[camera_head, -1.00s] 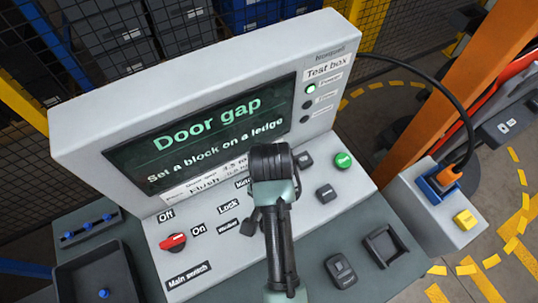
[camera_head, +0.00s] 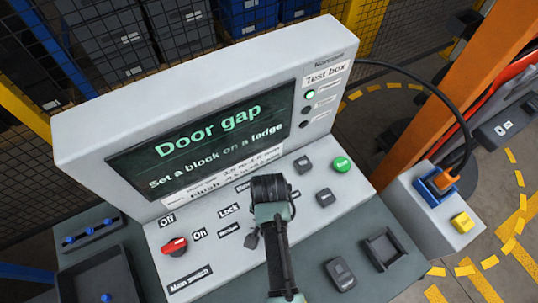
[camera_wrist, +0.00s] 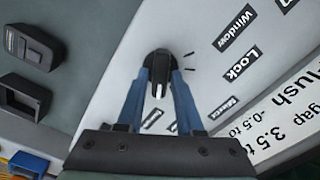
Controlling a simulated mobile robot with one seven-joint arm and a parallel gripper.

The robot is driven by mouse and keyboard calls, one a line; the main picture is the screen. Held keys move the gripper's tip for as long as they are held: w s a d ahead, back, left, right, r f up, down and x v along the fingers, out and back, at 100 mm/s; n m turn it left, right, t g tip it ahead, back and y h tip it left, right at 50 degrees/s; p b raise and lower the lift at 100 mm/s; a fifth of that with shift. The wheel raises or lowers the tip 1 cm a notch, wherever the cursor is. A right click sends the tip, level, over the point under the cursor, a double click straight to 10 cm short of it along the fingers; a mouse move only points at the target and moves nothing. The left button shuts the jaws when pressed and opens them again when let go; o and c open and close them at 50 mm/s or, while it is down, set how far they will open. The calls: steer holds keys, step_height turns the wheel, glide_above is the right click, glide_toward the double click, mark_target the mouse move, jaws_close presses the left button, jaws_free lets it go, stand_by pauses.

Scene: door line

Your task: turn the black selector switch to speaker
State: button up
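The black selector switch (camera_wrist: 158,64) shows in the wrist view as a round dark knob with a white pointer line. It sits on the light sloped panel (camera_wrist: 200,20). My gripper (camera_wrist: 159,72) has its two blue fingers reaching down on either side of the knob; whether they press on it is not clear. Labels Window (camera_wrist: 235,29), Lock (camera_wrist: 241,63) and a small one like Mirror (camera_wrist: 222,105) lie to the right. Another label shows between the fingers, too small to read. In the head view my arm hides the switch.
The test box screen (camera_head: 205,140) stands behind the panel. A red main switch (camera_head: 174,246) is at left. A green button (camera_head: 341,164) and black buttons (camera_head: 326,196) are at right. A dark square holder (camera_head: 385,248) lies at the front right.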

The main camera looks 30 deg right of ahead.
jaws_close()
steer(key=shift+r+n, duration=0.1)
steer(key=shift+n, duration=0.2)
steer(key=shift+n+p, duration=0.75)
steer(key=shift+n, duration=0.15)
steer(key=shift+n+p, duration=0.55)
steer(key=shift+n, duration=1.05)
steer(key=shift+o, duration=2)
jaws_free()
